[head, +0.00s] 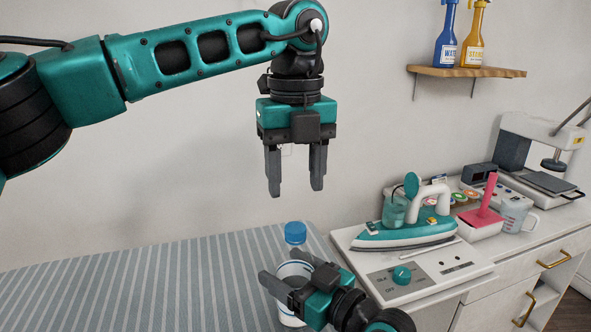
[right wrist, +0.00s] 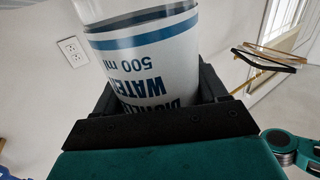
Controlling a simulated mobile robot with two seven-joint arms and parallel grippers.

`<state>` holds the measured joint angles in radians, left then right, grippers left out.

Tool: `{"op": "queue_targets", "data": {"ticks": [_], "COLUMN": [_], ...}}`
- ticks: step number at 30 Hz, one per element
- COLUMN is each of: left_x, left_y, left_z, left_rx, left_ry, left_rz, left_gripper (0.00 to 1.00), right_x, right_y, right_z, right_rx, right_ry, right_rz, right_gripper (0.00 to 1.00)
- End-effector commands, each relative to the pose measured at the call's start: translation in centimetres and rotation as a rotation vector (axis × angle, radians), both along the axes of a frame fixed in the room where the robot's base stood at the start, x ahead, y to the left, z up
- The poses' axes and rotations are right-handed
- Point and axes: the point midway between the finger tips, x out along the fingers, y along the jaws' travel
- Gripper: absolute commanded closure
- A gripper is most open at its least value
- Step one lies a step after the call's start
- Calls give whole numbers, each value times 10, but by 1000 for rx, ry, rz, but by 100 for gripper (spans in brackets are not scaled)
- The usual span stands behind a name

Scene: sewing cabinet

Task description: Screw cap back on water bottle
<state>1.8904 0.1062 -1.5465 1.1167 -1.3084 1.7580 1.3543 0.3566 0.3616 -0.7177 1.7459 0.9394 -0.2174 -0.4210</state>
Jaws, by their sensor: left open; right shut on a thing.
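The water bottle (head: 291,268) stands upright at the ironing board's right end, clear with a white label and blue bands. Its label fills the right wrist view's middle (right wrist: 155,65), reading upside down. The blue cap (head: 295,230) sits at the top of the bottle in the head view; I cannot tell how tightly it is seated. My right gripper (head: 287,272) is shut around the bottle's body, hiding part of it. My left gripper (head: 295,188) is open and empty, pointing down above the cap with a clear gap. The cap is outside the right wrist view.
The striped ironing board (head: 140,290) is bare to the left. At right, a teal iron (head: 405,232) rests on a white control panel (head: 430,270), with a pink-handled tool (head: 484,208) and measuring cup (head: 516,213) beyond. A shelf (head: 470,71) holds spray bottles.

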Motion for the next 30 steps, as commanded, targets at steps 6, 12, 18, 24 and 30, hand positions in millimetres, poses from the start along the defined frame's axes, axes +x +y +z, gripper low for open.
{"op": "queue_targets", "data": {"ticks": [6, 12, 18, 24, 30], "left_x": [0, 0, 0, 0, 0], "left_y": [1, 1, 1, 1, 1], "left_z": [-33, -61, -74, -76, -75], "left_rx": [2, 1, 0, 1, 1], "left_ry": [5, 3, 2, 1, 1], "left_rz": [-1, 0, 0, 0, 0], "left_gripper": [45, 45, 45, 45, 56], "right_x": [0, 0, 0, 0, 0], "right_y": [0, 0, 0, 0, 0], "right_z": [-1, -1, -1, -1, -1], "right_rx": [-1, -1, -1, -1, -1], "right_ry": [1, 1, 1, 1, 1], "right_rz": [1, 1, 1, 0, 0], "right_gripper": [100, 100, 100, 100, 100]}}
